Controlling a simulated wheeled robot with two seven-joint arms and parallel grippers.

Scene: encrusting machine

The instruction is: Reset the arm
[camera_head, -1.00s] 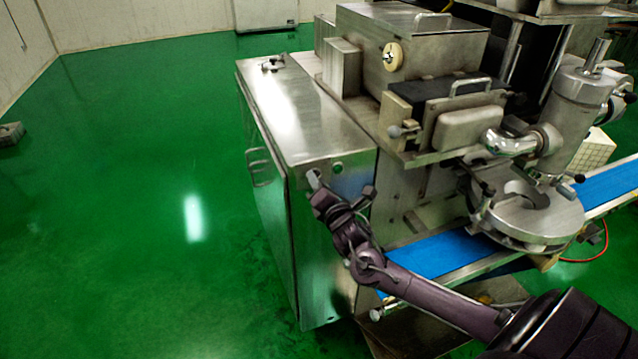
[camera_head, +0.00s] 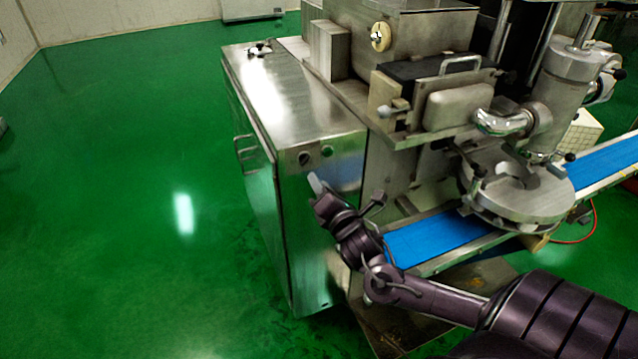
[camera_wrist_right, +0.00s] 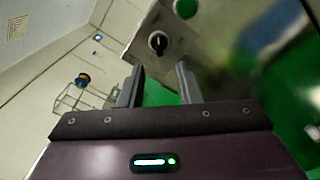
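My right arm comes in from the lower right of the head view. Its gripper (camera_head: 316,186) is in front of the steel cabinet's end face, just below the black knob (camera_head: 304,158) and the green button (camera_head: 327,150). In the right wrist view the two fingers (camera_wrist_right: 161,85) stand apart with nothing between them, so the gripper is open and empty. The knob (camera_wrist_right: 157,42) and the green button (camera_wrist_right: 185,8) show beyond the fingertips, apart from them. My left gripper is not in view.
The encrusting machine (camera_head: 425,30) rises behind the cabinet (camera_head: 300,105). A blue conveyor belt (camera_head: 440,238) runs behind my right arm, under a round steel disc unit (camera_head: 520,195). The green floor (camera_head: 110,180) to the left is clear.

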